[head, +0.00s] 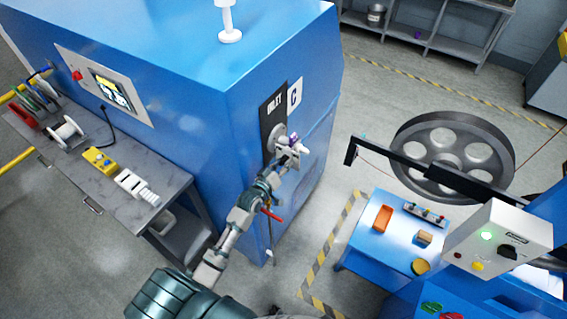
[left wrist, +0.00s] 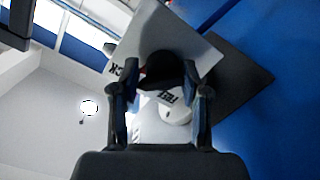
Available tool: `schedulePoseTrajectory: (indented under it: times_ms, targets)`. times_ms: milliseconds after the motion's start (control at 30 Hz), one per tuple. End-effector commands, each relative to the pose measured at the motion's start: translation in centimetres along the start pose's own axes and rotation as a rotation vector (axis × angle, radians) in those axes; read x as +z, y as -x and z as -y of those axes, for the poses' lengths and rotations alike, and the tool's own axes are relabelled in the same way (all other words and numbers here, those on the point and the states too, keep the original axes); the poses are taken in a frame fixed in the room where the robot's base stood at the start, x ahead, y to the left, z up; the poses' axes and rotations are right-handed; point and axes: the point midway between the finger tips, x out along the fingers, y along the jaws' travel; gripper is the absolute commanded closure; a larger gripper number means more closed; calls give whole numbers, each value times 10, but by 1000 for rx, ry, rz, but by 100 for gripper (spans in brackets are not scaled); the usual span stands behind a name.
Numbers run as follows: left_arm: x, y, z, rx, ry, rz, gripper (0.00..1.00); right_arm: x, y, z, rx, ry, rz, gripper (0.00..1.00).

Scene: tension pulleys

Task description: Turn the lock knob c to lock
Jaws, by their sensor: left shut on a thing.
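The lock knob c (left wrist: 166,68) shows in the left wrist view as a dark rounded shape between my left gripper's fingers. It sits before a pale plate (left wrist: 148,30) with lettering that seems to read LOCK and FREE. In the head view my left gripper (head: 291,157) reaches the side of the blue cabinet, below the white C label (head: 295,95) and the black INLET plate (head: 271,107). The left gripper is shut on the knob. The fingers hide part of the knob and lettering, so its exact turn cannot be told. My right gripper is not in view.
The blue cabinet (head: 180,45) fills the upper left. A grey workbench (head: 165,185) with spools and tools stands beside it. A blue table (head: 375,255) with small parts, a control box (head: 497,240) and a large pulley wheel (head: 450,150) are at right. Open floor lies between.

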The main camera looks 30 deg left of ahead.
Motion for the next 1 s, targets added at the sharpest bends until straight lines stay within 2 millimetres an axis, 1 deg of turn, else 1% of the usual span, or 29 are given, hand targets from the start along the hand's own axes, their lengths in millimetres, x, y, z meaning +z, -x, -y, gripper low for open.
schedulePoseTrajectory:
  times_ms: [33,467,500,533,867,967,1000]
  targets:
    - [8,1,6,-12,-5,18,89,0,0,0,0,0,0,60]
    - [8,1,6,-14,-11,17,90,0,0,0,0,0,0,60]
    - [8,1,6,-14,-11,16,45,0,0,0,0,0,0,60]
    - [8,1,6,-14,-11,16,37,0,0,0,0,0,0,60]
    - [3,2,3,-7,-11,6,37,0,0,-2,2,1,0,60]
    - [4,11,3,-7,-11,7,37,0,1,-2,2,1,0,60]
    - [3,18,3,-7,-11,6,37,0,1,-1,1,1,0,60]
